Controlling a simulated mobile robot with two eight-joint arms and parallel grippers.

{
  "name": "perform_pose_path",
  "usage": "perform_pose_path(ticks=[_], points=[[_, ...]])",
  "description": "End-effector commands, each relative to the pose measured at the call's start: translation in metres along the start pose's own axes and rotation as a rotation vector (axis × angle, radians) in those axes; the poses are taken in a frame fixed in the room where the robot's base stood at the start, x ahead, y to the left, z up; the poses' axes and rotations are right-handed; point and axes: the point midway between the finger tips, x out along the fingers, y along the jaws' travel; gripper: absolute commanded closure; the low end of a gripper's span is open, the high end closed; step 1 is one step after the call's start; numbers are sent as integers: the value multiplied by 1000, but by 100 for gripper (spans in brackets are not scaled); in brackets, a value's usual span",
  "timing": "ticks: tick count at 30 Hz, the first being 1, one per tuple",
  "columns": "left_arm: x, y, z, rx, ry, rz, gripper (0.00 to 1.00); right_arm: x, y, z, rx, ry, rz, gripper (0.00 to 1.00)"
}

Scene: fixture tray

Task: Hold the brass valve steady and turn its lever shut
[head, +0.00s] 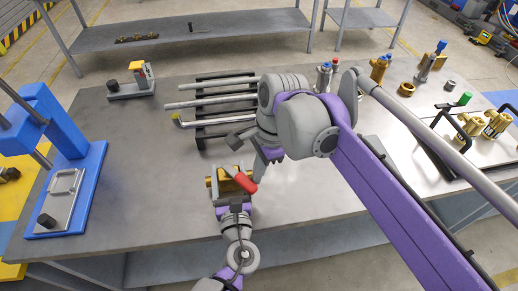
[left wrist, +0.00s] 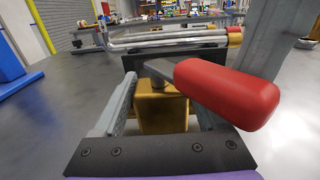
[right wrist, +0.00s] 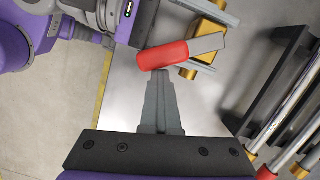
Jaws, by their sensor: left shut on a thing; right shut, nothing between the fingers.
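The brass valve (head: 210,184) is near the front middle of the table. Its body (left wrist: 163,112) sits between the two fingers of my left gripper (left wrist: 165,98), which is shut on it from the front. The lever has a grey metal arm (right wrist: 208,44) and a red grip (right wrist: 163,55). In the head view the red grip (head: 246,183) points down and right, at an angle to the body. My right gripper (right wrist: 160,76) is shut and empty, its fingertips right beside the red grip. I cannot tell whether they touch it.
A black rack with metal pipes (head: 212,103) lies behind the valve. A blue press (head: 75,190) stands at the left, a small clamp block (head: 130,88) at the back left. Brass fittings (head: 379,68) and a black-handled tray (head: 470,140) are at the right.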

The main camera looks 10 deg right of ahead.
Motion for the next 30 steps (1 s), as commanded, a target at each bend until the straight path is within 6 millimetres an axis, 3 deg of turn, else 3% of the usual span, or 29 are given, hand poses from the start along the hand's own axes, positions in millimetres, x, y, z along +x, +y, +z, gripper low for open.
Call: perform_pose_path(ticks=[1, 22, 30], points=[[5, -12, 0, 3, 3, -23, 100, 3, 7, 15, -12, -39, 22, 100], [5, -12, 0, 3, 4, -23, 100, 3, 6, 15, -12, -39, 22, 100], [5, -12, 0, 4, 3, -23, 100, 2, -4, 14, -12, -39, 21, 100]])
